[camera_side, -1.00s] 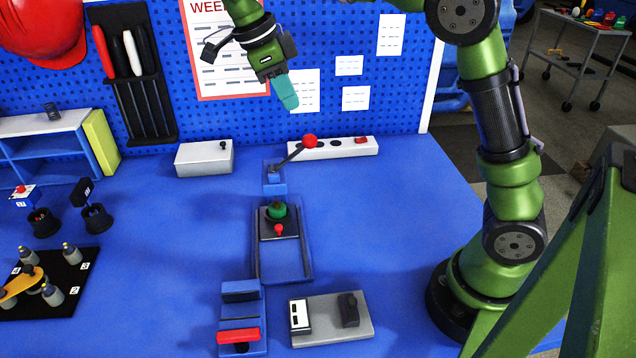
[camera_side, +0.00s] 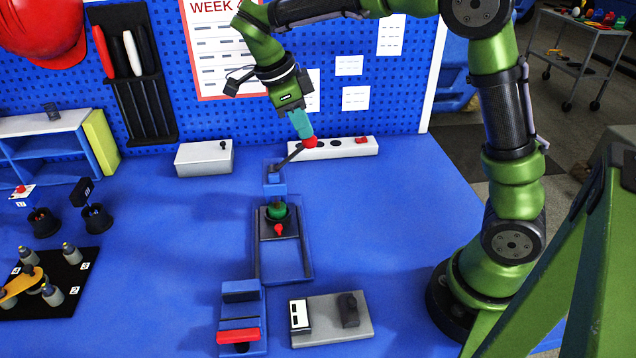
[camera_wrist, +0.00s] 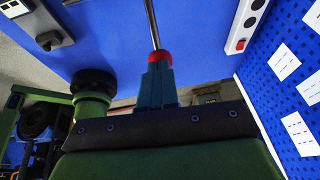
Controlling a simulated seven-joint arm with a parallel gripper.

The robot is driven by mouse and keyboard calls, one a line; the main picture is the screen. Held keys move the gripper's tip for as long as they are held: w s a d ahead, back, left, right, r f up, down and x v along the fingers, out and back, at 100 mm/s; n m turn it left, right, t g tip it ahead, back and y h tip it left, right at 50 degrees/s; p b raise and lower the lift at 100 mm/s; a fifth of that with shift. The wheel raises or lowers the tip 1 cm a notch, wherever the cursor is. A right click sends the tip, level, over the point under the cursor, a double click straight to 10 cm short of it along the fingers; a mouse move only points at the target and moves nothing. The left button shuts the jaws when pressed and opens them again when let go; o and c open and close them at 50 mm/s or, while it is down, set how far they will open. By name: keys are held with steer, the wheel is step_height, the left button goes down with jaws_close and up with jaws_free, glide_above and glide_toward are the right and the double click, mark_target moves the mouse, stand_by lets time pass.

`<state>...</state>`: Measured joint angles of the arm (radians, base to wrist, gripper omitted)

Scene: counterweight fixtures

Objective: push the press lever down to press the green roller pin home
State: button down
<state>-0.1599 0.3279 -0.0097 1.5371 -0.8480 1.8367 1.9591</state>
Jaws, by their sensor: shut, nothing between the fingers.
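The press lever (camera_side: 291,157) is a dark rod rising to the right from a blue press block (camera_side: 274,184), with a red ball knob (camera_side: 311,143) at its upper end. My gripper (camera_side: 306,135) is shut and empty, its teal fingertips right at the top of the knob. In the wrist view the fingers (camera_wrist: 157,85) overlap the red knob (camera_wrist: 159,56), with the rod running up beyond it; firm contact is hard to tell. The green roller pin (camera_side: 277,211) sits in a dark carriage (camera_side: 285,229) just in front of the press block, partly hidden by it.
A white power strip (camera_side: 345,148) lies behind the lever, near the pegboard (camera_side: 240,120). A grey box (camera_side: 204,158) stands to the left. A blue fixture with a red handle (camera_side: 238,337) and a grey plate (camera_side: 355,328) are in front. The table right of the rails is clear.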

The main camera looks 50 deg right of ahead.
steer(key=shift+s+d+f+t+y, duration=0.55)
steer(key=shift+s+d+t+y, duration=0.15)
steer(key=s+d+f+t+y, duration=0.2)
steer(key=s+d+f, duration=0.1)
steer(key=f, duration=0.4)
steer(key=shift+f+y, duration=0.2)
steer(key=shift+y, duration=0.1)
steer(key=s+d+r, duration=0.1)
steer(key=s+r, duration=0.1)
steer(key=r, duration=0.4)
steer(key=s+d+r, duration=0.2)
steer(key=s+r, duration=0.1)
steer(key=r, duration=0.4)
steer(key=shift+d+r+t, duration=0.15)
steer(key=shift+r+t, duration=0.1)
steer(key=shift+t, duration=0.05)
steer(key=shift+w, duration=0.1)
